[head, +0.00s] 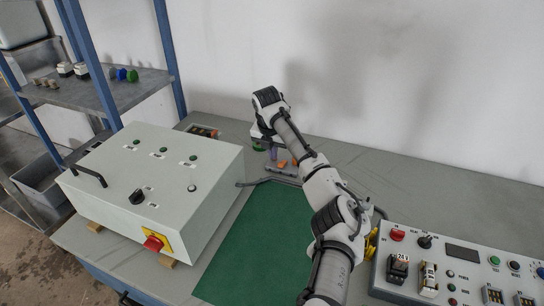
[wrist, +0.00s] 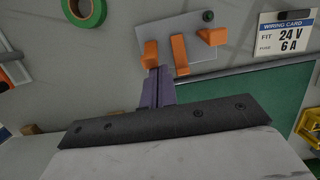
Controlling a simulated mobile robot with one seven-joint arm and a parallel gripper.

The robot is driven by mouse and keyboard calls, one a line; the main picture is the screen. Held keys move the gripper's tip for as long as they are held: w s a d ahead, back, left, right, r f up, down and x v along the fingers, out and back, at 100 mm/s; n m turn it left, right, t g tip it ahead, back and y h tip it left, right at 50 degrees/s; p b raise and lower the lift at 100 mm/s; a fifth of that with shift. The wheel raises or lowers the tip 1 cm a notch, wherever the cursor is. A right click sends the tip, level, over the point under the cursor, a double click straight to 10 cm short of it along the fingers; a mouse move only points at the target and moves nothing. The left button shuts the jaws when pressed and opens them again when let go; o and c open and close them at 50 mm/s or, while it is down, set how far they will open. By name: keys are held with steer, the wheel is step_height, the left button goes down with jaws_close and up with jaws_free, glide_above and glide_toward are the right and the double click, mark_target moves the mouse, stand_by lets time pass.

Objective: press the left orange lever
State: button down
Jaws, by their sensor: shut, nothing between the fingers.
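A small grey plate (wrist: 195,42) with orange levers lies on the bench. In the wrist view the left orange lever (wrist: 150,54) stands at the plate's left edge, a middle orange lever (wrist: 179,56) is beside it, and another orange piece (wrist: 213,36) is to the right. In the head view the orange levers (head: 288,163) sit just right of my gripper (head: 273,154). My gripper's purple fingers (wrist: 158,76) are shut and empty, with tips at the left lever's lower end. I cannot tell whether they touch it.
A white control box (head: 150,190) stands on the left of the bench and a button panel (head: 460,265) on the right. A green mat (head: 255,240) lies between them. A green tape roll (wrist: 84,10) and a wiring card (wrist: 285,32) flank the plate.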

steer(key=shift+w+r, duration=0.2)
steer(key=shift+r, duration=0.05)
steer(key=shift+w+d+f, duration=0.1)
steer(key=shift+w+f, duration=0.05)
steer(key=shift+p+v, duration=0.85)
steer(key=shift+p, duration=0.1)
steer(key=shift+w, duration=0.1)
